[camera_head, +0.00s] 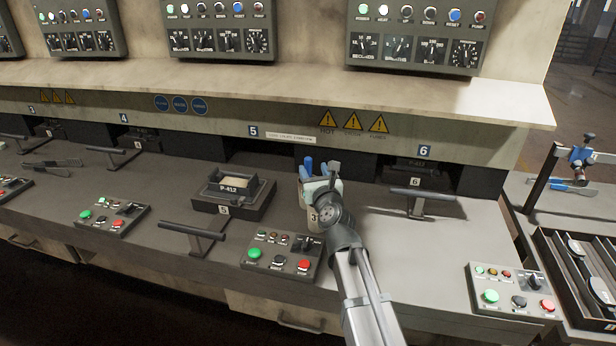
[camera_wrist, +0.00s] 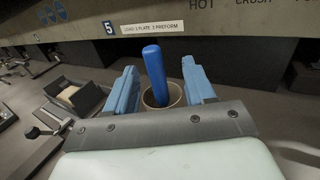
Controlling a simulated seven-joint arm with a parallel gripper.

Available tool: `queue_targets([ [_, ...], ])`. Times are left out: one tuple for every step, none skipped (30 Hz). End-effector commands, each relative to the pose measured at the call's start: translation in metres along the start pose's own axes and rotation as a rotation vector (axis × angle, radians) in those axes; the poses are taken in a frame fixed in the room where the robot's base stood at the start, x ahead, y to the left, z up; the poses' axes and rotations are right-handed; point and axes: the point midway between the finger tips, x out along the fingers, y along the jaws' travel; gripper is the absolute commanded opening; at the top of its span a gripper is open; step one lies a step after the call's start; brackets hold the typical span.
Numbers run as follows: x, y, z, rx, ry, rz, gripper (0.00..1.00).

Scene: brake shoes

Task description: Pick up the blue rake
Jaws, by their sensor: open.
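A blue handle (camera_wrist: 154,75), which appears to be the blue rake's, stands up out of a round brown cup (camera_wrist: 162,97) in the wrist view. It leans slightly, and its lower end is hidden inside the cup. My gripper (camera_wrist: 160,68) is open, with one blue finger on each side of the handle and visible gaps on both sides. In the head view my gripper (camera_head: 316,172) is over the bench right of station 5. Small blue parts show there, but I cannot tell handle from fingers. The cup is mostly hidden behind my wrist.
A dark mold marked P-412 (camera_head: 232,190) sits left of my gripper. A button box (camera_head: 282,256) and a T-shaped bar (camera_head: 192,234) are in front. Another T-bar (camera_head: 424,195) stands to the right. The press front (camera_head: 290,150) overhangs close behind. A side table (camera_head: 565,212) holds tools and a tray.

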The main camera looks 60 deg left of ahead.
Motion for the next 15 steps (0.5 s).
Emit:
queue_targets([
  [0.008,0.0,0.0,0.0,0.0,0.0,0.54],
  [0.01,0.0,0.0,0.0,0.0,0.0,0.54],
  [0.011,0.0,0.0,0.0,0.0,0.0,0.54],
  [0.012,0.0,0.0,0.0,0.0,0.0,0.54],
  [0.013,0.0,0.0,0.0,0.0,0.0,0.54],
  [0.014,0.001,0.0,0.0,0.0,0.0,0.54],
  [0.015,0.001,-0.001,0.0,0.0,0.0,0.54],
  [0.017,0.001,-0.001,0.0,0.0,0.0,0.54],
  [0.021,0.002,-0.001,0.0,0.0,0.0,0.54],
  [0.024,0.003,-0.002,0.0,0.0,0.0,0.54],
  [0.027,0.004,-0.002,0.0,0.0,0.0,0.54],
  [0.033,0.005,-0.003,0.0,0.0,0.0,0.54],
  [0.037,0.006,-0.004,0.0,0.0,0.0,0.54],
  [0.041,0.007,-0.004,0.0,0.0,0.0,0.54],
  [0.046,0.009,-0.005,0.0,0.0,0.0,0.54],
])
